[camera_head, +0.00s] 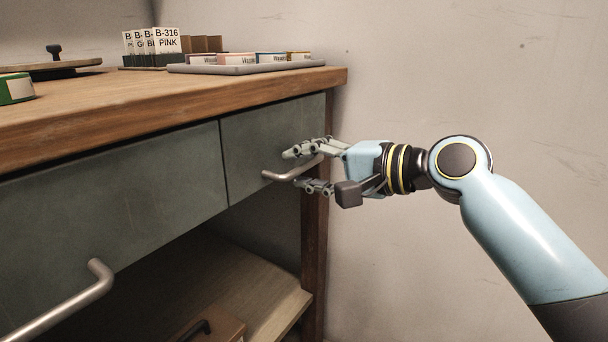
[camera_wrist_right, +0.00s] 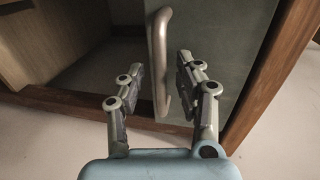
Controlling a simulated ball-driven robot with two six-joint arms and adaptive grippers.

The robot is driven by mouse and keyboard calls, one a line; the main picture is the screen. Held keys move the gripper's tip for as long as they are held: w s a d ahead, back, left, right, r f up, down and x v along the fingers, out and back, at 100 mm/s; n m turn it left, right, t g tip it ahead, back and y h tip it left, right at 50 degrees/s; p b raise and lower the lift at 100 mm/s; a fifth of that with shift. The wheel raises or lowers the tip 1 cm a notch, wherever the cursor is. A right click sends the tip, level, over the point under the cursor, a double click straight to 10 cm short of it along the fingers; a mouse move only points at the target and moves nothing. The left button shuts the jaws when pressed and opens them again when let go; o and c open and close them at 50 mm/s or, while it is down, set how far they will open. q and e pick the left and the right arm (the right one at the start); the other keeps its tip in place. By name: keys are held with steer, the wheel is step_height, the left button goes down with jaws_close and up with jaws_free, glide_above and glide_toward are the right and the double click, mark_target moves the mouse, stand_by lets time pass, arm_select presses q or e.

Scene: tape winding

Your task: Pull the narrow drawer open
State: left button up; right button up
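The narrow drawer (camera_head: 262,140) is the grey-green front at the right end of the wooden workbench, and it looks closed. Its metal bar handle (camera_head: 291,171) sticks out from the front. My right gripper (camera_head: 300,170) is at this handle, with one finger above it and one below. In the right wrist view the handle (camera_wrist_right: 159,62) runs between the two spread fingers of the right gripper (camera_wrist_right: 158,88), with gaps on both sides. The right gripper is open. My left gripper is in neither view.
A wider drawer (camera_head: 110,205) with its own handle (camera_head: 62,306) lies to the left. The bench top holds a grey tray (camera_head: 245,69) of small boxes and several label cards (camera_head: 167,41). Below is a shelf (camera_head: 255,290). The wall stands behind on the right.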

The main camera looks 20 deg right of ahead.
steer(key=shift+w+a, duration=0.15)
jaws_close()
stand_by(0.5)
